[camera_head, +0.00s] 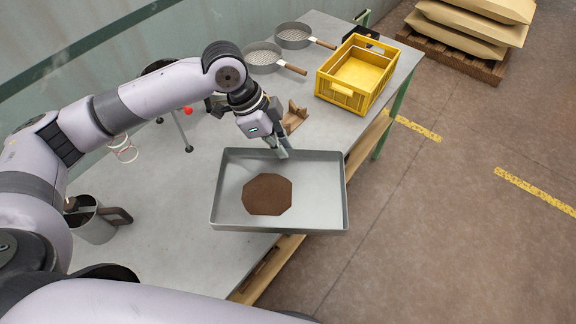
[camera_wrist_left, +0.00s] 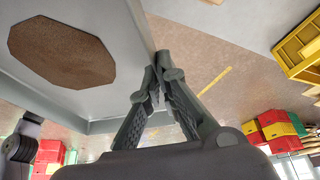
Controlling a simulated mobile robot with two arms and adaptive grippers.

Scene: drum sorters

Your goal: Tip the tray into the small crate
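The grey metal tray (camera_head: 315,190) is in the middle of the head view, with a flat brown eight-sided patch of material (camera_head: 267,194) on its floor. It reaches past the table's right edge. My left gripper (camera_head: 282,152) is at the tray's far wall, its fingers closed on the rim. In the left wrist view the fingertips (camera_wrist_left: 156,76) meet at the tray wall, and the brown patch (camera_wrist_left: 60,50) lies left of them. The small yellow crate (camera_head: 327,87) stands at the table's far right and looks empty. My right gripper is out of view.
Two round sieves (camera_head: 262,58) (camera_head: 294,36) with wooden handles lie beyond, left of the crate. A small wooden stand (camera_head: 294,118) is behind my left gripper. A metal jug (camera_head: 95,228) stands at left. Stacked sacks (camera_head: 470,25) sit on a pallet. The floor at right is clear.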

